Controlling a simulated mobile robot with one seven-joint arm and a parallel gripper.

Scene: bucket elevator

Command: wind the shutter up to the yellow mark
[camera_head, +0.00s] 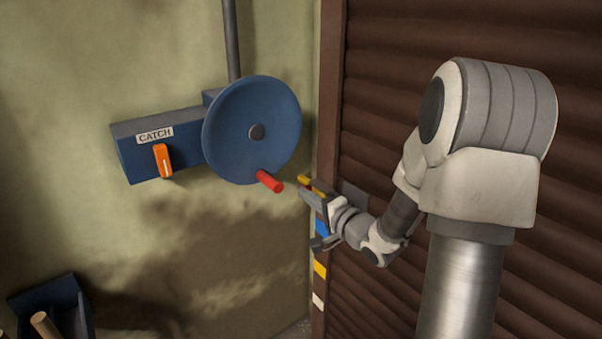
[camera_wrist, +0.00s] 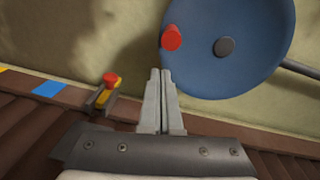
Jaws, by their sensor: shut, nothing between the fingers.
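The blue round handwheel (camera_head: 225,135) has a red crank knob (camera_head: 270,182) at its lower right edge. In the wrist view the wheel (camera_wrist: 255,70) and its red knob (camera_wrist: 171,38) lie just beyond my fingertips. My gripper (camera_head: 303,194) is shut and empty, below and right of the knob, apart from it. Its two fingers (camera_wrist: 159,72) show together in the wrist view. The brown slatted shutter (camera_head: 380,120) fills the right side; its lower edge is not clear. A yellow mark (camera_head: 320,270) sits on the frame, between a blue mark (camera_head: 321,227) and a white mark (camera_head: 317,300).
A blue box labelled CATCH (camera_head: 125,150) with an orange lever (camera_head: 163,160) is left of the wheel. A yellow block with a red button (camera_wrist: 105,90) is on the frame near my gripper. A blue bin (camera_head: 45,300) stands low at left.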

